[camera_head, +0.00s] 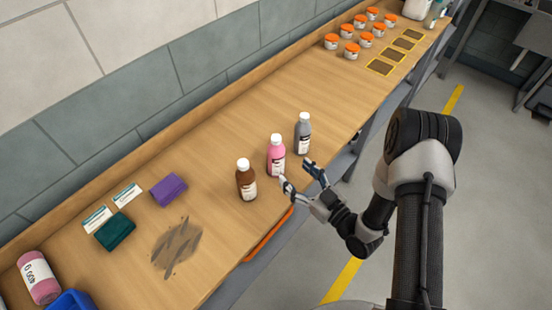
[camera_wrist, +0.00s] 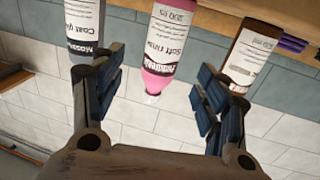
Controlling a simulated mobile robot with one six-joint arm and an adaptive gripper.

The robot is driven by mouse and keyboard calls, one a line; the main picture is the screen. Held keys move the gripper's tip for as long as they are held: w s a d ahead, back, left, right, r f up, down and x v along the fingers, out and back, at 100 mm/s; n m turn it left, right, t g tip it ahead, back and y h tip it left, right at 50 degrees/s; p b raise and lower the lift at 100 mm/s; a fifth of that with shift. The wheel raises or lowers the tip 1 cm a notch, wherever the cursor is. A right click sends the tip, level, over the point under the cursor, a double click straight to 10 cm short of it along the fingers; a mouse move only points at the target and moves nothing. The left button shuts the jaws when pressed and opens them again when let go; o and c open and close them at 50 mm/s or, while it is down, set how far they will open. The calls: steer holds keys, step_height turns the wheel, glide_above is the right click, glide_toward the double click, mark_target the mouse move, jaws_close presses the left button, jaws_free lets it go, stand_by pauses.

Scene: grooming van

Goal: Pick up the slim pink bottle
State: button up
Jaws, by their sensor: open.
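The slim pink bottle (camera_head: 276,156) with a white cap stands upright on the wooden bench, between a brown bottle (camera_head: 246,180) and a grey bottle (camera_head: 302,134). My gripper (camera_head: 301,176) is open and empty, just in front of the pink bottle at the bench's front edge. In the wrist view the pink bottle (camera_wrist: 165,45) appears upside down between and beyond the open fingers (camera_wrist: 160,95). The grey bottle (camera_wrist: 85,28) shows behind the left finger and the brown bottle (camera_wrist: 250,52) beyond the right finger. I see no contact with the pink bottle.
A purple folded cloth (camera_head: 168,190), a green cloth (camera_head: 116,232) and two cards lie to the left, near a dark stain (camera_head: 177,247). Several orange-lidded jars (camera_head: 349,51) stand at the far end. The bench between the bottles and jars is clear.

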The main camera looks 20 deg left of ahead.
mark_target(282, 161)
steer(key=x, duration=0.4)
steer(key=shift+a, duration=0.15)
steer(key=x, duration=0.2)
steer(key=b+x, duration=0.1)
steer(key=x, duration=0.1)
steer(key=shift+s+a+r, duration=0.15)
steer(key=shift+a+r, duration=0.1)
steer(key=shift+a, duration=0.05)
steer(key=shift+w+a, duration=0.25)
steer(key=shift+w, duration=0.05)
steer(key=c, duration=1.3)
steer(key=shift+c, duration=0.4)
steer(key=shift+r, duration=0.15)
